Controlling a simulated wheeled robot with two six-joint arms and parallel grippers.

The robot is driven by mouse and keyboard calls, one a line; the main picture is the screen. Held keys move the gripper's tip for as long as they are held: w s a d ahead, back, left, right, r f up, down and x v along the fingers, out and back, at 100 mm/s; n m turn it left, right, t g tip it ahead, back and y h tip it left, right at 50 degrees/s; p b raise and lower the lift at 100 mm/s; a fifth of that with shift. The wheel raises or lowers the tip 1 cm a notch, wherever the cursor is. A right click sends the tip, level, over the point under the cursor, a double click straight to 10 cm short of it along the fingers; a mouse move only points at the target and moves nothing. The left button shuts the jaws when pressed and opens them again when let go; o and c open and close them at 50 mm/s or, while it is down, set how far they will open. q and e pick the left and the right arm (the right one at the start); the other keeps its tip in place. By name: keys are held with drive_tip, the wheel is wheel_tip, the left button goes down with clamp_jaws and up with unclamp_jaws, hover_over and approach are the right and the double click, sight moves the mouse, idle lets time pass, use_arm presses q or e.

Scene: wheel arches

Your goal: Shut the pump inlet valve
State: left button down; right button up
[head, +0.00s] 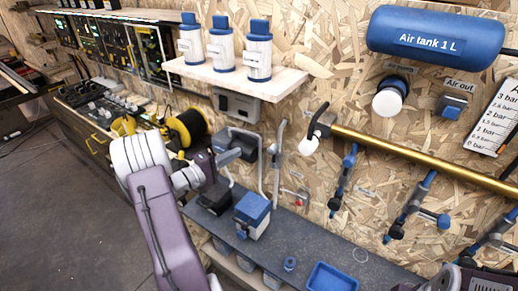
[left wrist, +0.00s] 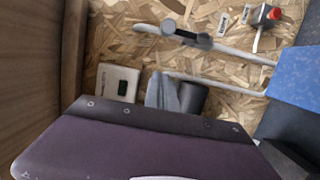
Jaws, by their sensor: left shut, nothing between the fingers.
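A grey valve (head: 276,149) sits on the right-hand upright pipe beside the pump; which valve is the pump inlet is not readable. In the left wrist view, a valve with a dark lever (left wrist: 187,36) sits on the upper pipe, the lever roughly along the pipe. The dark pump body (head: 241,139) is on the wall behind my left gripper (head: 230,156). That gripper is shut and empty, to the left of the valve and apart from it. My right gripper is out of view.
A grey shelf (head: 330,250) below holds a blue-and-white box (head: 252,215) and a blue tray (head: 333,278). A wooden shelf (head: 280,85) with bottles is above. A red knob (head: 301,203) is right of the pipes. A brass pipe (head: 420,158) crosses the wall at right.

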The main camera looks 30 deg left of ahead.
sight(273, 157)
use_arm(q)
drive_tip(key=w+d+p, duration=0.2)
drive_tip(key=w+d, duration=0.4)
drive_tip(key=shift+d+r, duration=0.15)
drive_tip(key=shift+d, duration=0.15)
drive_tip(key=shift+a, duration=0.1)
